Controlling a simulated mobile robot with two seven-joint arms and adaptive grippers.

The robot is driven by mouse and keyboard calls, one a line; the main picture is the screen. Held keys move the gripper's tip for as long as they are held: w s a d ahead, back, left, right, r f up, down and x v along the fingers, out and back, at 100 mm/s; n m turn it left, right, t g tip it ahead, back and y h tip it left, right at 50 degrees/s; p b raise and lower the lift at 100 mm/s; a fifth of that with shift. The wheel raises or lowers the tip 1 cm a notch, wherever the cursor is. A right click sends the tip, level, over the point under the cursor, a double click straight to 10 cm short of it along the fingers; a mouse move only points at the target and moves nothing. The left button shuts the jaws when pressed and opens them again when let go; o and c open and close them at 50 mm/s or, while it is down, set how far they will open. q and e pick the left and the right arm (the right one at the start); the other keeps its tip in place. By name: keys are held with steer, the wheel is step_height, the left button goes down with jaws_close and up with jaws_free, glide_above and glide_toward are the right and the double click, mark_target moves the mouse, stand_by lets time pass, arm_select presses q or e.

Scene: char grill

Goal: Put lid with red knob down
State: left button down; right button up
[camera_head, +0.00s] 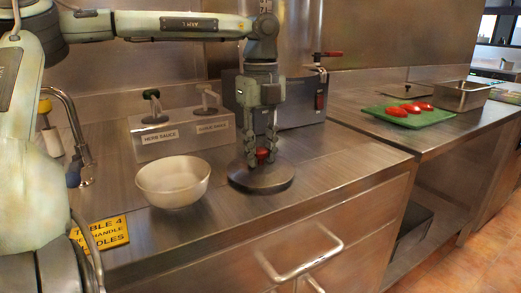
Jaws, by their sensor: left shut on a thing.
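The lid (262,179) is a dark, flat round disc with a red knob (262,154). It is level at the counter surface, right of the white bowl; I cannot tell whether it rests on the steel or hangs just above it. My left gripper (262,152) points straight down over the lid, with its fingers shut around the red knob. The fingers hide part of the knob. My right gripper is not in view.
A white bowl (173,181) stands close left of the lid. Behind are a sauce dispenser box (184,132) and a steel appliance (305,100). A yellow sign (101,233) lies front left. A green board (408,116) holds red pieces at right. Counter right of the lid is clear.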

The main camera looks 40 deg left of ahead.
mark_target(261, 149)
arm_select(q)
steer(key=shift+f, duration=0.1)
steer(key=c, duration=1.2)
jaws_free()
step_height(261, 149, up, 3)
steer(key=shift+f, duration=0.2)
step_height(261, 149, up, 10)
steer(key=shift+f, duration=0.2)
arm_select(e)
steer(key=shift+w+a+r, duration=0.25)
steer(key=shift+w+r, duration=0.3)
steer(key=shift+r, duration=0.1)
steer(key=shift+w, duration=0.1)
